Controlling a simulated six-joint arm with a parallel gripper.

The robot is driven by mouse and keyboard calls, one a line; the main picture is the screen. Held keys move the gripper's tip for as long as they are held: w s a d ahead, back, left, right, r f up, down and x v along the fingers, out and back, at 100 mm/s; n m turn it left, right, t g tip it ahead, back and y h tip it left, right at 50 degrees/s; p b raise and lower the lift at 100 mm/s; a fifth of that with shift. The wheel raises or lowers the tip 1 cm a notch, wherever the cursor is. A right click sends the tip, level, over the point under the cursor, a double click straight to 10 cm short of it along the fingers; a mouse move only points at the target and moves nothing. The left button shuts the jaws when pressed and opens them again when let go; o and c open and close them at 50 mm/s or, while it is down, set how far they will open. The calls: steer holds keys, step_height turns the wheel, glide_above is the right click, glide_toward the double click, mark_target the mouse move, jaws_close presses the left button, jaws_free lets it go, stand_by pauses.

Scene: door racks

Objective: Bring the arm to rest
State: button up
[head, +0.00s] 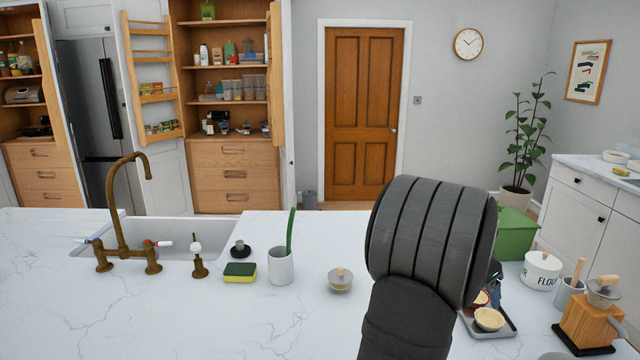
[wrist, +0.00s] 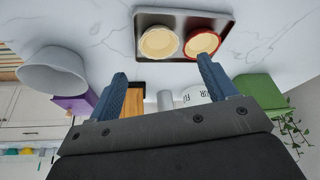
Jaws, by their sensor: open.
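My gripper (wrist: 162,66) shows in the wrist view with its two blue fingers spread wide apart and nothing between them. It is above the white marble counter (wrist: 85,28), close to a grey tray (wrist: 183,14). The tray also shows in the head view (head: 506,333), partly hidden behind my arm.
Two bowls, one cream (wrist: 158,43) and one red (wrist: 202,43), stand on the tray.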

steer(key=shift+w+a+f+m+g, duration=0.15)
steer(key=shift+w+a+m+g, duration=0.1)
steer(key=shift+a+m, duration=0.45)
steer(key=shift+w+a+f+m+g, duration=0.1)
steer(key=shift+w+a+m+g, duration=0.15)
steer(key=shift+a+m, duration=0.4)
steer(key=shift+w+a+f+m+g, duration=0.2)
steer(key=shift+a+m, duration=0.25)
steer(key=shift+a, duration=0.45)
steer(key=shift+r, duration=0.1)
steer(key=s+d+n+t, duration=0.1)
steer(key=d+n+t, duration=0.1)
steer(key=d+n, duration=0.4)
steer(key=shift+s+d+r+n+y, duration=0.25)
steer(key=shift+d+r+n+y, duration=0.15)
steer(key=shift+d, duration=0.45)
